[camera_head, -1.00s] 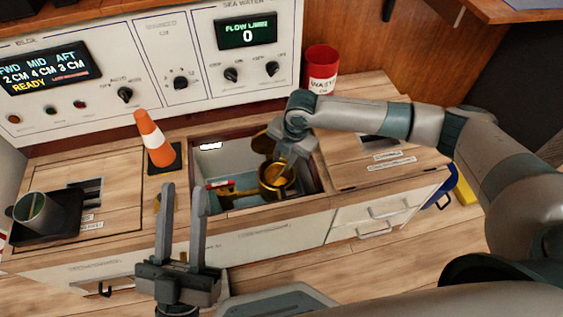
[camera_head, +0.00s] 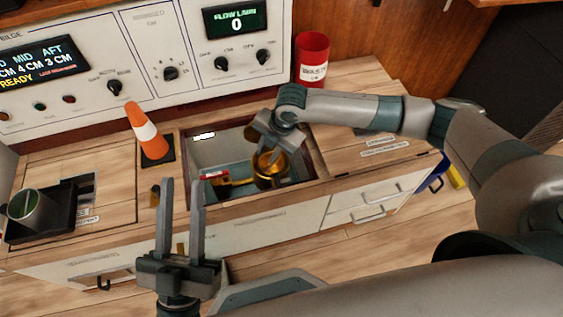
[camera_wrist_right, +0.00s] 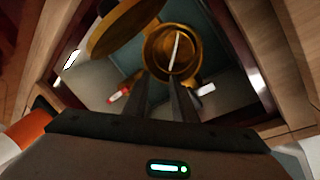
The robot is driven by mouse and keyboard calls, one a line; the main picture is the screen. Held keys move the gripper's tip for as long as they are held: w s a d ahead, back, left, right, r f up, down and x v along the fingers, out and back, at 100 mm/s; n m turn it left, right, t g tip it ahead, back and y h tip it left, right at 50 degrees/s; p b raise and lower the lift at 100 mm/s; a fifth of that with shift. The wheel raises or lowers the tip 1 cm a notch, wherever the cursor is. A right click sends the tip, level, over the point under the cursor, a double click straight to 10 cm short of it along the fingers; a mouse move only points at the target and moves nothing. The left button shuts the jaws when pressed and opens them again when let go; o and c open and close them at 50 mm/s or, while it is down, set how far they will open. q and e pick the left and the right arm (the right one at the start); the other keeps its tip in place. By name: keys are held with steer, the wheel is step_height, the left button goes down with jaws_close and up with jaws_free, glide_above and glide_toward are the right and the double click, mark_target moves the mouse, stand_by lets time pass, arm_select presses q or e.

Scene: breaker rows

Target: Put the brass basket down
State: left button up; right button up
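A round brass vessel (camera_head: 270,168) sits in the open recess in the counter; it also shows in the right wrist view (camera_wrist_right: 172,52), with a thin pale bar across its mouth. I cannot tell the brass basket from its housing. A brass lid (camera_wrist_right: 128,25) is tilted up beside it. My right gripper (camera_wrist_right: 161,78) points down into the recess at the vessel's rim; its fingers are a little apart, with no object visible between them. Whether they touch the vessel is unclear. My left gripper (camera_head: 181,182) is open and empty in front of the counter.
An orange cone (camera_head: 148,133) stands left of the recess. A dark tray (camera_head: 58,222) with a grey-green cup (camera_head: 32,208) is at far left. A red waste bin (camera_head: 312,60) stands behind, right of the control panel (camera_head: 150,55). A red-handled fitting (camera_head: 213,176) lies beside the vessel.

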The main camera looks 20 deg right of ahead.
steer(key=s+a+m+y, duration=0.1)
steer(key=s+a+y, duration=0.3)
steer(key=a, duration=0.6)
steer(key=s+a+r+m+t+y, duration=0.6)
steer(key=s+a+r+m+y, duration=0.15)
steer(key=a+r, duration=0.35)
steer(key=s+d+r+m+t+h, duration=0.2)
steer(key=s+d+r+m+t, duration=0.4)
steer(key=d+r, duration=0.3)
steer(key=s+d+r+m+t+h, duration=0.3)
steer(key=s+d+r+m+t, duration=0.3)
steer(key=d+r+m+t, duration=0.2)
steer(key=shift+d+r+m+t+h, duration=0.4)
steer(key=shift+d+m+t, duration=0.25)
steer(key=shift+d, duration=0.25)
steer(key=shift+s+y, duration=0.1)
steer(key=shift+y, duration=0.15)
steer(key=shift+c, duration=0.3)
